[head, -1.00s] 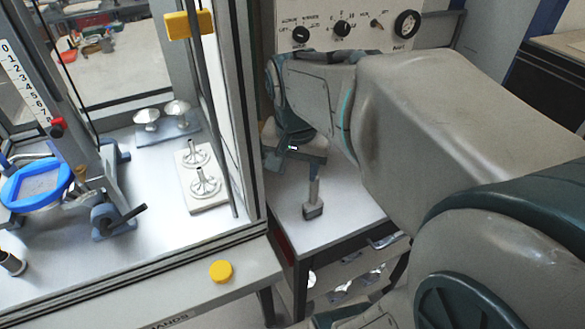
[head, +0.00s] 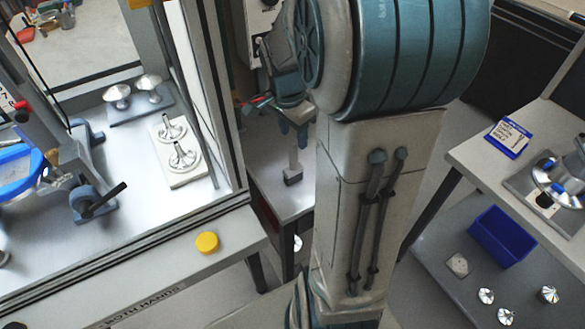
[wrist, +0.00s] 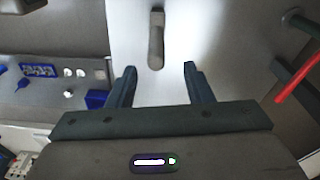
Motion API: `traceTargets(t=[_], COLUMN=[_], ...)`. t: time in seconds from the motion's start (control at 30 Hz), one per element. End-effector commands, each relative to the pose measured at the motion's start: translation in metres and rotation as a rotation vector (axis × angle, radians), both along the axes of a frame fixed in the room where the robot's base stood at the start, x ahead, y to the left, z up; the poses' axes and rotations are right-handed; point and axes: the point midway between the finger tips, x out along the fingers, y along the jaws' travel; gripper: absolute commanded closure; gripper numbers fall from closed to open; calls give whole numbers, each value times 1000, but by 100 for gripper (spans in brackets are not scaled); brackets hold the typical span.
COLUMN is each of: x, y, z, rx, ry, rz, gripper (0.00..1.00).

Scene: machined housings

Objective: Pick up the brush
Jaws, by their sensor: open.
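The brush (head: 293,176) stands on a light grey table top beside the glass-walled machine in the head view, its pale handle pointing up and its dark block-like end down. In the wrist view the brush (wrist: 156,42) lies ahead of the fingertips, roughly centred between them. My gripper (wrist: 159,78) is open and empty, with its two dark blue fingers apart. In the head view my gripper (head: 293,128) is at the top of the brush handle; I cannot tell whether they touch. My arm hides part of the table.
The machine's frame and a yellow button (head: 207,242) are left of the brush. A white plate (head: 188,168) bears metal parts inside the machine. A blue bin (head: 500,238) stands at right. A red bar (wrist: 296,84) shows at right in the wrist view.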

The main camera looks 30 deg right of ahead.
Motion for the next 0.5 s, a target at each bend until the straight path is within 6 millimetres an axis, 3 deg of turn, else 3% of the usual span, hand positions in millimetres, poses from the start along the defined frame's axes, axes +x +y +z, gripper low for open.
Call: traceTargets(t=[0.33,0.5], x=[-5,-4], y=[1,-1], z=[-41,-53], rx=[1,0], ry=[5,0], rz=[2,2], gripper=[53,53])
